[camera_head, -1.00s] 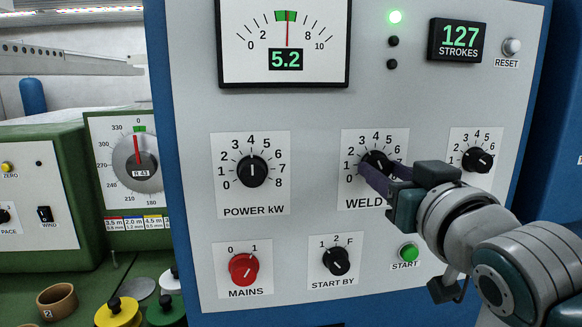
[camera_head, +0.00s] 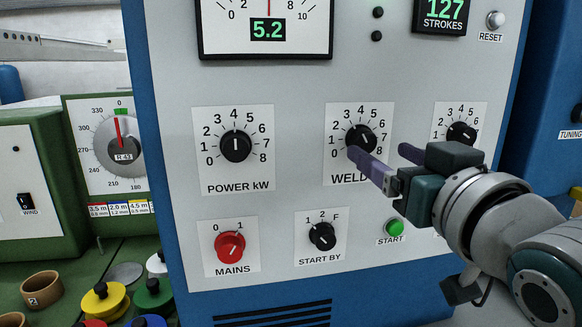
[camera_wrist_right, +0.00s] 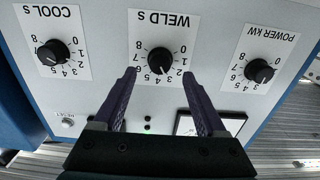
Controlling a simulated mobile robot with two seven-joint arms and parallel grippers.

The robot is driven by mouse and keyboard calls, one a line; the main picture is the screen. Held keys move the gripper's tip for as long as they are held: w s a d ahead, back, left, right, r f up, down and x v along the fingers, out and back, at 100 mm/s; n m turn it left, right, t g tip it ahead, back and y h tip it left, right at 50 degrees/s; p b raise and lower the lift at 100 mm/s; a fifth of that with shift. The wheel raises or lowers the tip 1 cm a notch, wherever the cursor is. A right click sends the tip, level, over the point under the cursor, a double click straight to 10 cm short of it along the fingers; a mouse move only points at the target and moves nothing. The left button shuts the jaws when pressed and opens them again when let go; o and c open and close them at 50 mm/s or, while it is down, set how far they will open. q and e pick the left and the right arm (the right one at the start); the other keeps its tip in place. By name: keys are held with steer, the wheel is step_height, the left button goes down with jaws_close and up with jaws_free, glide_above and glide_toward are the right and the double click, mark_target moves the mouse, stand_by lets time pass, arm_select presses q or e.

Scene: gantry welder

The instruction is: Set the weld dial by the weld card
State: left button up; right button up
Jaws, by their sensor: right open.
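The weld dial (camera_head: 360,138) is a black knob on a white scale plate on the grey panel, with its label partly hidden by my right gripper. My right gripper (camera_head: 378,152) has its two purple fingers spread apart with nothing between them. In the head view one fingertip overlaps the knob's lower edge and the other is to its right. In the right wrist view, which is upside down, the weld dial (camera_wrist_right: 160,60) lies between and just beyond the fingertips (camera_wrist_right: 159,74). I cannot read its pointer setting surely. I cannot make out a weld card. My left gripper is not in view.
The power dial (camera_head: 236,146) is left of the weld dial, and the cool dial (camera_wrist_right: 53,53) is on its other side. The red mains switch (camera_head: 230,246), start-by knob (camera_head: 322,236) and green start button (camera_head: 395,227) are below. A green machine (camera_head: 75,155) stands left.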

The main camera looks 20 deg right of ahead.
steer(key=shift+b+v, duration=0.6)
steer(key=shift+v, duration=2.15)
